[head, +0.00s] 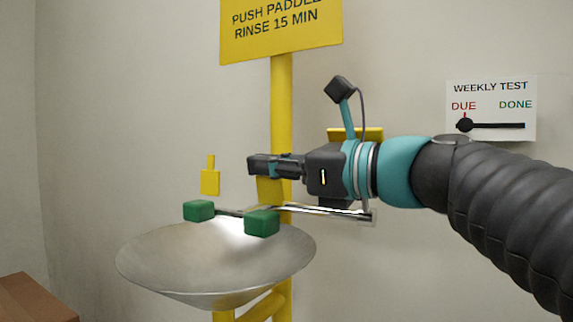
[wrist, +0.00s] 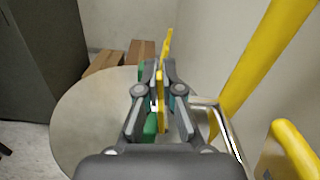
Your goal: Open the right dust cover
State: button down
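The right dust cover is a yellow plate (head: 270,190) standing steeply upright above the right green nozzle (head: 262,223). Its upper part is hidden behind my gripper (head: 262,165) in the head view. In the wrist view, the yellow plate (wrist: 160,95) lies between my two fingers. The fingers are close together around it; I cannot tell whether both pads touch it. The left dust cover (head: 210,182) also stands upright, with its narrow tab upward, above the left green nozzle (head: 199,211).
A round metal bowl (head: 190,275) lies below the nozzles. A yellow post (head: 281,110) and a metal pipe (head: 320,209) are close to my gripper. A yellow sign (head: 280,28) hangs above. A weekly test panel (head: 490,110) is on the right wall. Cardboard boxes (head: 35,300) stand at left.

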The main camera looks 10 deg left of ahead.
jog(key=c, duration=1.3)
grip_release()
jog(key=shift+v, duration=6)
